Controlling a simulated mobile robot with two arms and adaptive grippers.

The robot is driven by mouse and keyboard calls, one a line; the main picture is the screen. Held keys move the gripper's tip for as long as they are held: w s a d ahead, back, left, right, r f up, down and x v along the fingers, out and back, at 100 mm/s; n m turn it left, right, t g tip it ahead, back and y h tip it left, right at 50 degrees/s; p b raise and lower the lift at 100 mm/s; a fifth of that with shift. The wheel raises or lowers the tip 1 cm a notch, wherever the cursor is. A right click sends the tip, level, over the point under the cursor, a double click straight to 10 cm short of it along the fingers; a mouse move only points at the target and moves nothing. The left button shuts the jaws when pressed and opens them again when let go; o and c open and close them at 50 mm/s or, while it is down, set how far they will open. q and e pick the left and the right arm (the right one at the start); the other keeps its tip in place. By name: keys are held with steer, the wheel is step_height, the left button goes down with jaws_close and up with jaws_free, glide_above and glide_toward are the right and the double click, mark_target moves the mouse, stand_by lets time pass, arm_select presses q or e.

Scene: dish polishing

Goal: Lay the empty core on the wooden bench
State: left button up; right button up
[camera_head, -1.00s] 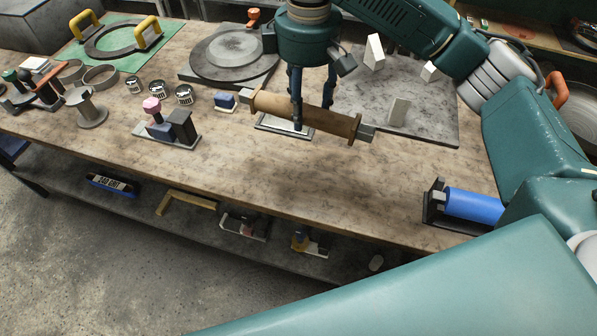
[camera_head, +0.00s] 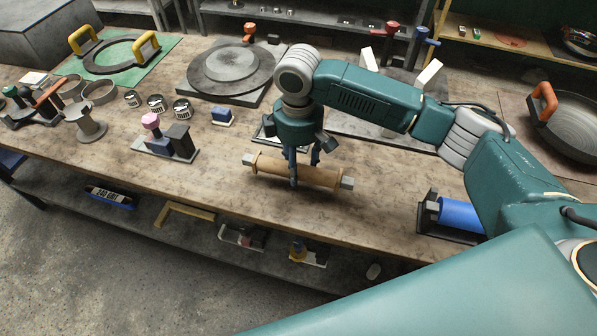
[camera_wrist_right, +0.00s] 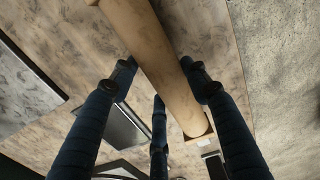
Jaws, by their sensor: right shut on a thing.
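The empty core (camera_head: 322,177) is a bare brown tube with grey square ends, lying level near the front of the wooden bench (camera_head: 215,190). My right gripper (camera_head: 303,172) points down and is shut on the core near its middle. The core is at or just above the bench top; I cannot tell whether it touches. In the right wrist view the core (camera_wrist_right: 150,50) runs diagonally between my dark fingers (camera_wrist_right: 160,95). My left gripper is not in view.
A blue roll (camera_head: 460,214) sits in a dark holder at the bench's right. A flat dark-framed plate (camera_head: 266,133) lies behind the core. A pink-knobbed device (camera_head: 168,142), small tins (camera_head: 157,103) and a spool (camera_head: 84,122) stand to the left. Bare bench surrounds the core in front.

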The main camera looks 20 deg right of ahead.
mark_target(299, 184)
steer(key=shift+f, duration=1.95)
steer(key=shift+f+p, duration=0.15)
steer(key=shift+p, duration=0.15)
steer(key=shift+f, duration=0.15)
steer(key=o, duration=1.3)
step_height(299, 184, up, 13)
steer(key=b, duration=0.2)
steer(key=shift+f+b, duration=0.2)
steer(key=shift+b, duration=0.15)
